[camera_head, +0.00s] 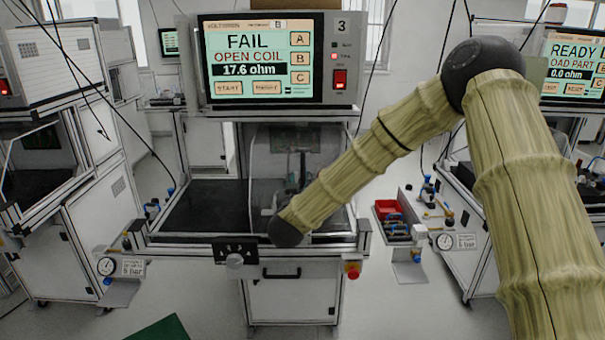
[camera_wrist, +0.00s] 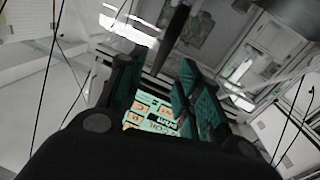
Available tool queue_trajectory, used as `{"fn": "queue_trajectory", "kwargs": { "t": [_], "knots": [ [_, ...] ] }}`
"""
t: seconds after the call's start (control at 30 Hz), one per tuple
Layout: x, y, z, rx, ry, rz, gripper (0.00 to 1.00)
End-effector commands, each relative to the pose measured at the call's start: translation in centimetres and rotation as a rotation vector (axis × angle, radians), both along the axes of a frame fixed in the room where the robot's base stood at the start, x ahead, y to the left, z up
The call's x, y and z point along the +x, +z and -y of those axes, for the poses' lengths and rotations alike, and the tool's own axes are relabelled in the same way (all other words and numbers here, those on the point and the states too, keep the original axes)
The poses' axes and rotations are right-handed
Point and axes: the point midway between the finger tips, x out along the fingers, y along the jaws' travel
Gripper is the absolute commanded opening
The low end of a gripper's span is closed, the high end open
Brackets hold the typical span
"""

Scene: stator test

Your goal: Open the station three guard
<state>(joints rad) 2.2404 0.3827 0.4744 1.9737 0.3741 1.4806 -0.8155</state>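Station three (camera_head: 341,27) stands in the middle of the head view, marked with a 3. Its screen (camera_head: 248,56) reads FAIL, OPEN COIL, 17.6 ohm. A clear panel, seemingly the guard (camera_head: 262,150), shows in the bay under the screen. My arm covers part of it, and I cannot tell whether it is shut or partly open. My arm reaches across the bay from the right; my gripper is not clearly seen there. In the wrist view my gripper (camera_wrist: 160,85) is open, its teal-padded fingers apart with nothing held. A lit screen (camera_wrist: 150,112) shows beyond the fingers.
A dark worktop (camera_head: 205,207) lies in the bay. A selector knob (camera_head: 235,260), a red button (camera_head: 352,270) and a drawer handle (camera_head: 282,273) sit along the front. A red bin (camera_head: 386,209) stands at right. Another station (camera_head: 574,65) reads READY. Cables hang around.

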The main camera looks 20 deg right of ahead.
Motion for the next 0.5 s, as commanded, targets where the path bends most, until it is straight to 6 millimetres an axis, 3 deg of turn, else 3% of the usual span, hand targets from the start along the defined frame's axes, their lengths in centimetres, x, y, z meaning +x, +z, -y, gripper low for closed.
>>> {"fn": "queue_trajectory", "kwargs": {
  "t": [0.23, 0.5],
  "knots": [
    [3.5, 0.1, 1.7, 0.001, -0.001, 0.000, 0.35],
    [5.3, 0.0, 2.4, 0.000, 0.001, -0.001, 0.35]
  ]
}}
